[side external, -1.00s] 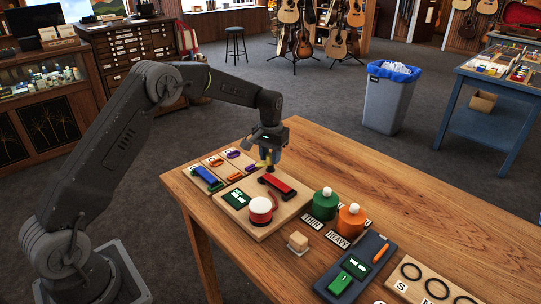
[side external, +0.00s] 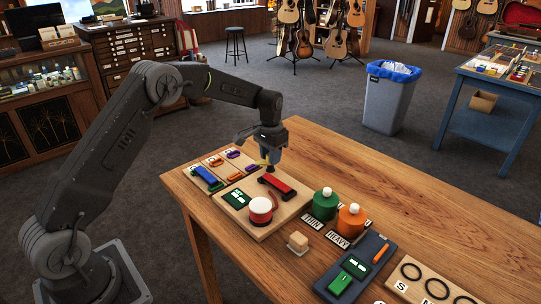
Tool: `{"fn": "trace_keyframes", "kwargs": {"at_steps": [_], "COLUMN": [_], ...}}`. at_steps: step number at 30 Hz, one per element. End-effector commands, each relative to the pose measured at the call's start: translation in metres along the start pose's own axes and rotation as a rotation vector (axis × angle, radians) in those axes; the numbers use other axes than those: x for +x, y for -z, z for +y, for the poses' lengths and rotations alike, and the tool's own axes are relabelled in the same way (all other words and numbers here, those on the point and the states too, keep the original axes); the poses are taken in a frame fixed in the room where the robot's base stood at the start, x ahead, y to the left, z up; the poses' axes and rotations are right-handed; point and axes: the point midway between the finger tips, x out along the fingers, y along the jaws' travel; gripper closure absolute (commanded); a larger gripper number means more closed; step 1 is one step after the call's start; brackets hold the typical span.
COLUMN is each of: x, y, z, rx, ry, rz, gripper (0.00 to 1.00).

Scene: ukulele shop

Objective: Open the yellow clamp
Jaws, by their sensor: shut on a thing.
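My gripper (side external: 269,158) points down over the far edge of a wooden board (side external: 238,221) on the table. It is shut, with a small yellow piece, the yellow clamp (side external: 262,162), at its jaws. The jaws and my wrist hide much of the clamp, so its shape and whether it is open cannot be told. A red bar (side external: 278,184) lies on the board just in front of the gripper.
The board also bears a green panel (side external: 236,199) and a red-and-white round piece (side external: 260,208). Trays with a blue block (side external: 205,174) and orange and purple pieces lie left. Green (side external: 326,203) and orange (side external: 351,220) weights stand right.

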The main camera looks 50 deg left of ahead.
Motion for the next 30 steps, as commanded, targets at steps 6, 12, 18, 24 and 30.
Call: {"fn": "trace_keyframes", "kwargs": {"at_steps": [6, 12, 18, 24, 30], "x": [-0.001, -0.001, -0.001, -0.018, -0.062], "y": [0.001, 0.0, 0.0, 0.001, 0.001], "z": [0.0, 0.0, 0.0, 0.0, 0.0], "rx": [0.001, 0.0, 0.0, -0.001, 0.0], "ry": [0.001, 0.001, 0.0, 0.001, 0.002], "rz": [0.003, 0.002, 0.001, 0.004, 0.007], "gripper": [0.6, 0.44, 0.44, 0.44, 0.44]}}
